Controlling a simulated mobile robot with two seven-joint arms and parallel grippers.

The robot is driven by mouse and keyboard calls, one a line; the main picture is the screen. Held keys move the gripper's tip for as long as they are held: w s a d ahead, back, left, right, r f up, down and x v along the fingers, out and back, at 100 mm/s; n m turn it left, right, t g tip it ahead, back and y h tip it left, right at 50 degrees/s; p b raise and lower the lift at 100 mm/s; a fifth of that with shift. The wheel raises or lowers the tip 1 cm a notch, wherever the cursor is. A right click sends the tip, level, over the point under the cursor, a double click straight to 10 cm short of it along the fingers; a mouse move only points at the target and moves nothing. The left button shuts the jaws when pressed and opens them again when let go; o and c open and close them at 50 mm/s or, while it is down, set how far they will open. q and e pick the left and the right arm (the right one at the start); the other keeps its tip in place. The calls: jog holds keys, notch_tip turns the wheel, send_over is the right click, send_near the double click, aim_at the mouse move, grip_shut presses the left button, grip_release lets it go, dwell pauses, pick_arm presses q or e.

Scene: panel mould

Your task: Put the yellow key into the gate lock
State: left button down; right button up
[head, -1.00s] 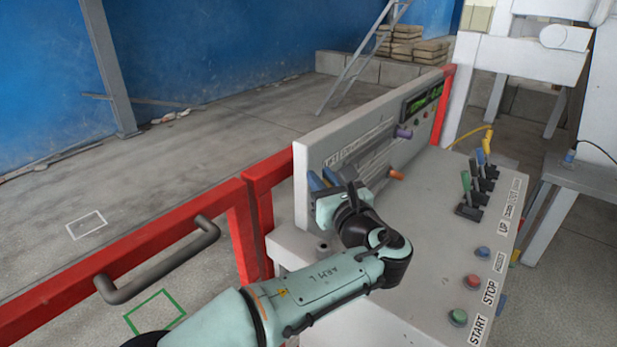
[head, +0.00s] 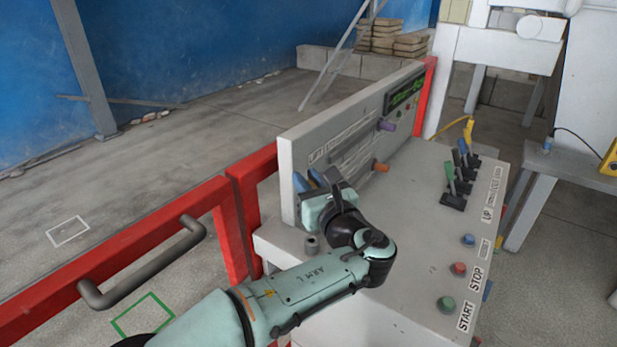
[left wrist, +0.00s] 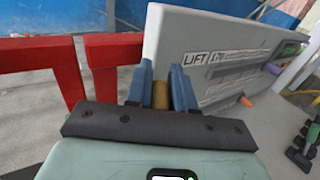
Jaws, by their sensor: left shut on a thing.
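My left gripper (head: 316,179) is in front of the left part of the grey upright panel, above the console's left end. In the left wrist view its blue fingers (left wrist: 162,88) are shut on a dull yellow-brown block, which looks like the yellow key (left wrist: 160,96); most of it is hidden. In the head view the fingers and wrist hide the held thing. A small dark grey cylinder (head: 311,243) stands on the console's left ledge, below the gripper; I cannot tell whether it is the gate lock. The red gate (head: 120,252) with a grey handle is at left. My right gripper is not in view.
The upright panel (head: 290,150) carries a purple knob (head: 386,125) and an orange knob (head: 380,167). The console top has levers (head: 455,185) and START, STOP buttons (head: 446,304). A yellow box (head: 610,160) is at the right edge.

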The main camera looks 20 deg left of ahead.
pick_arm(q)
jog(key=shift+f+b, duration=1.15)
jog(key=shift+f, duration=1.05)
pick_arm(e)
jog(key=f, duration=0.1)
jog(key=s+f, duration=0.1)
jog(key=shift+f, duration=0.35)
pick_arm(q)
jog(key=shift+p, duration=0.75)
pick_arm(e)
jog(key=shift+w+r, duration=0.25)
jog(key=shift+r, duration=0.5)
pick_arm(q)
jog(key=shift+f+b, duration=1.15)
jog(key=shift+f, duration=0.85)
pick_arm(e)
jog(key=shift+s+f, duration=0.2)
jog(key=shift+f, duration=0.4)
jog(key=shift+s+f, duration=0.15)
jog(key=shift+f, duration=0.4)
pick_arm(q)
jog(key=c, duration=0.9)
grip_release()
jog(key=shift+s+d, duration=0.1)
jog(key=shift+s, duration=0.05)
jog(key=v, duration=1.3)
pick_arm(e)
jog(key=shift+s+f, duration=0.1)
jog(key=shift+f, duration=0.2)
